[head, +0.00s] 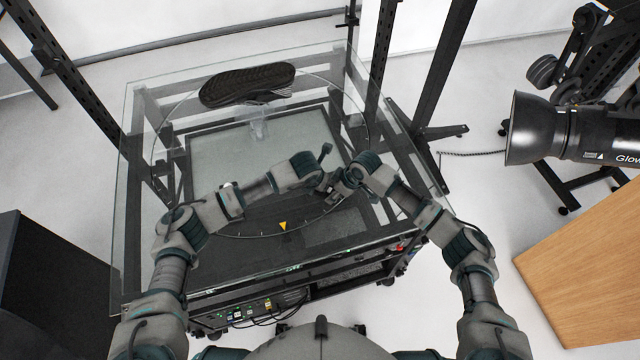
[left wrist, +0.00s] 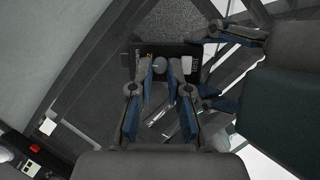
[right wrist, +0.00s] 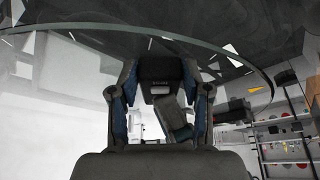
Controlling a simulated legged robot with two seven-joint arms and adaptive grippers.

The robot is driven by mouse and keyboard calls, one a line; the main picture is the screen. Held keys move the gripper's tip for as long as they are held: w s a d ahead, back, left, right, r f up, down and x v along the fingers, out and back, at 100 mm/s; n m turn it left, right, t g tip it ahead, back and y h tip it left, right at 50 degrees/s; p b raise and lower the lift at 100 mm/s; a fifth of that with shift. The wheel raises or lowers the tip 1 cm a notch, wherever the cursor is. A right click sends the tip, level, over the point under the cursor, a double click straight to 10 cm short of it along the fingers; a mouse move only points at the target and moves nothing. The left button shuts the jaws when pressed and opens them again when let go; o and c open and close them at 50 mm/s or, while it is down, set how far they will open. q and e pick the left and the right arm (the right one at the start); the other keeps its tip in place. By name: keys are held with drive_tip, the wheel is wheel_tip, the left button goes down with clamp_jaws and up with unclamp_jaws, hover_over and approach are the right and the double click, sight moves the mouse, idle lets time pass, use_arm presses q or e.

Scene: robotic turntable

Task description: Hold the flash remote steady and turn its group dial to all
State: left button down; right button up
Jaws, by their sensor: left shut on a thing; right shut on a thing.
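The flash remote (left wrist: 160,52) is a small black box with light lettering, seen in the left wrist view. It also shows in the right wrist view (right wrist: 160,70) between the right fingertips. My right gripper (head: 345,186) is shut on its body, its fingers coming in from the right in the left wrist view. My left gripper (left wrist: 162,66) is shut with its fingertips on either side of the small grey group dial (left wrist: 169,69) on the remote's face. The dial's mark is too small to read. In the head view the grippers mostly hide the remote.
The remote is held over the round glass turntable (head: 270,232) on a black frame. A dark shoe (head: 247,84) rests on a clear stand at the back. A studio light (head: 560,135) stands at right, beside a wooden surface (head: 590,265).

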use_arm(q)
drive_tip(key=shift+w+a, duration=0.3)
drive_tip(key=shift+a, duration=0.1)
drive_tip(key=c, duration=1.1)
unclamp_jaws()
drive_tip(key=shift+s+d, duration=0.1)
drive_tip(key=shift+d, duration=0.05)
drive_tip(key=shift+s+d, duration=0.1)
drive_tip(key=shift+v, duration=4)
